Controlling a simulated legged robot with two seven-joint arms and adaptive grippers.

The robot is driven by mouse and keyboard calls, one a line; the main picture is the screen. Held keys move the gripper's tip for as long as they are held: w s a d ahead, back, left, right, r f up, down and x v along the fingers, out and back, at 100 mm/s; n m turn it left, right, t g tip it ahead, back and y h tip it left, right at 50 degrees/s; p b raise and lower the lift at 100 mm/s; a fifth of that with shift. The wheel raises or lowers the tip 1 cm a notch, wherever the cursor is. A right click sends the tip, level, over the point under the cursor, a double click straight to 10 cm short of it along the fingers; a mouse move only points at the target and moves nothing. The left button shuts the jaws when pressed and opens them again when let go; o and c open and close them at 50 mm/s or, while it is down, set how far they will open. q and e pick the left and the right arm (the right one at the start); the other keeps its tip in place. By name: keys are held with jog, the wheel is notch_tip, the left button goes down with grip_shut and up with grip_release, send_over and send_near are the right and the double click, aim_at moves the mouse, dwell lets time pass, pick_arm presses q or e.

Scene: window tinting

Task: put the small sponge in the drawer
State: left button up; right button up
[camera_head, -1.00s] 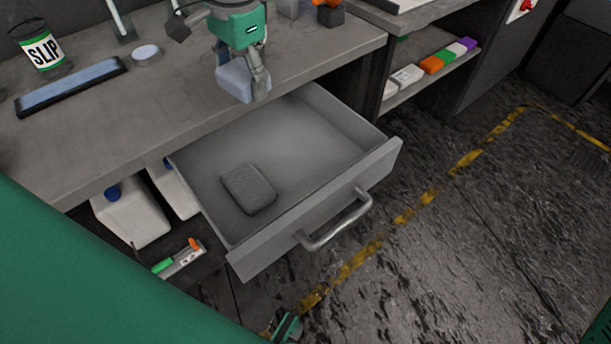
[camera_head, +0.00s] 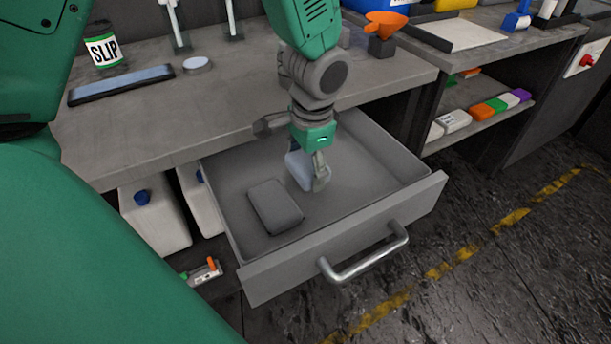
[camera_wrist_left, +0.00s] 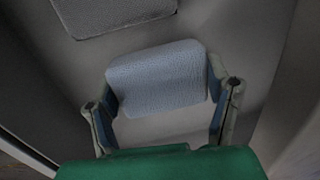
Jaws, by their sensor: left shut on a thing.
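The small sponge (camera_head: 297,168) is a light blue-grey block. My left gripper (camera_head: 308,176) is shut on it and holds it inside the outline of the open drawer (camera_head: 405,172). In the left wrist view the sponge (camera_wrist_left: 158,77) sits between the two fingers of the gripper (camera_wrist_left: 162,98). I cannot tell whether the sponge touches the drawer floor. A dark grey block (camera_head: 275,206) lies in the drawer to the left of the gripper; part of it shows at the top of the left wrist view (camera_wrist_left: 110,15). My right gripper is not in view.
The drawer handle (camera_head: 365,262) sticks out at the front. White jugs (camera_head: 157,215) stand below left. The drawer floor is clear at the right.

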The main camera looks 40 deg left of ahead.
aim_at(308, 163)
pick_arm(q)
notch_tip(308, 163, down, 4)
jog(key=shift+r+b, duration=0.25)
jog(key=shift+b, duration=0.35)
jog(key=shift+a+f, duration=0.1)
jog(key=shift+a, duration=0.25)
jog(key=o, duration=1.4)
jog(key=shift+a, duration=0.15)
jog(key=shift+o, duration=0.2)
jog(key=shift+d, duration=0.4)
jog(key=shift+d+r, duration=0.1)
jog(key=shift+r, duration=0.4)
jog(key=r+p, duration=0.1)
jog(key=r, duration=0.2)
jog(key=r+p, duration=0.1)
jog(key=r, duration=0.3)
jog(key=r+p, duration=0.2)
jog(key=r, duration=0.1)
jog(key=shift+s+d+r, duration=0.1)
jog(key=shift+d+r, duration=0.05)
jog(key=shift+d, duration=0.1)
jog(key=shift+d+r, duration=0.3)
jog(key=shift+r, duration=0.1)
jog(key=shift+a, duration=0.2)
jog(key=shift+f, duration=0.1)
